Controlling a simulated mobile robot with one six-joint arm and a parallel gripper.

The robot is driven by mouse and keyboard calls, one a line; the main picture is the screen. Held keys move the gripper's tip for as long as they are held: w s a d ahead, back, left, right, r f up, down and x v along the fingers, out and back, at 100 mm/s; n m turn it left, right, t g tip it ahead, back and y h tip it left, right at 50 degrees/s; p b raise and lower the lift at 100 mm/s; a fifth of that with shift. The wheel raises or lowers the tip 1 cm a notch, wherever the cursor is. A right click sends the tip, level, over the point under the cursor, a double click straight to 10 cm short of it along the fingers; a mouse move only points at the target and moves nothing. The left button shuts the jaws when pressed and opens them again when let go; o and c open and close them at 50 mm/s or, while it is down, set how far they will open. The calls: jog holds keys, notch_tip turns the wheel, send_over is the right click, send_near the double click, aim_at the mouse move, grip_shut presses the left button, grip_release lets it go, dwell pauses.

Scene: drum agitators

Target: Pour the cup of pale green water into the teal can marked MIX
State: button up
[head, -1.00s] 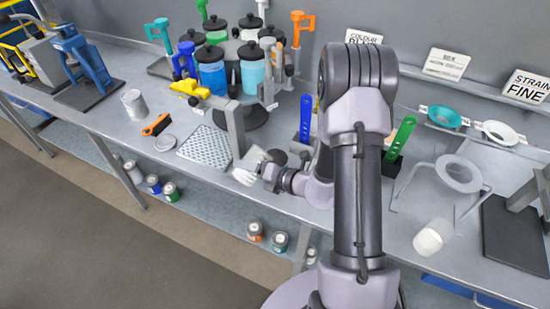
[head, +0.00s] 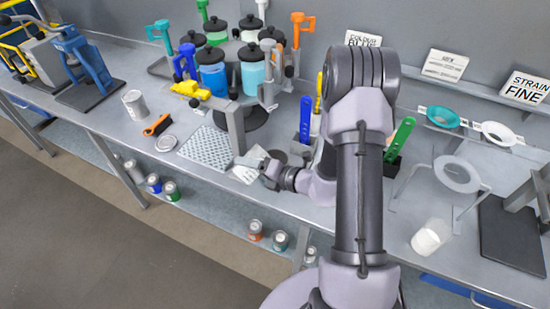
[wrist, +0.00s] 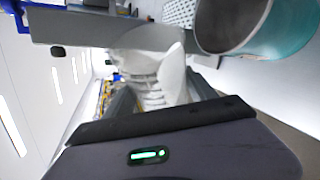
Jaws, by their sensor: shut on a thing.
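My gripper (head: 264,172) is beside the grey upright post near the middle of the bench. It is shut on a pale, translucent cup (head: 246,172). In the wrist view the cup (wrist: 150,72) sits between the dark fingers, whitish with ridges or folds. I cannot make out water or a green tint in it. The teal can (wrist: 262,40) is close by at the upper right of the wrist view, its grey inside and open mouth facing the camera. Its MIX mark is not visible. I cannot pick this can out beside my gripper in the head view.
A grey post (head: 235,128) stands beside the perforated plate (head: 206,147). A second whitish cup (head: 430,237) stands at the right front, near a ring stand (head: 457,174). Lidded jars (head: 252,70) stand behind. Blue (head: 305,118) and green (head: 400,138) upright tools stand near my arm.

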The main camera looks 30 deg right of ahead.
jog(key=shift+d+f+m+y, duration=0.1)
jog(key=shift+f+m+y, duration=0.1)
jog(key=shift+m+y, duration=0.3)
dwell(0.7)
jog(key=shift+w+d+r+m+y+p, duration=0.2)
jog(key=shift+d+r+m+y+p, duration=0.1)
jog(key=shift+d+r+m+p, duration=0.35)
dwell(1.2)
jog(key=shift+w+d+r+m+y+p, duration=0.1)
jog(key=shift+d+r+m+y+p, duration=0.4)
jog(key=shift+m, duration=0.45)
dwell(1.5)
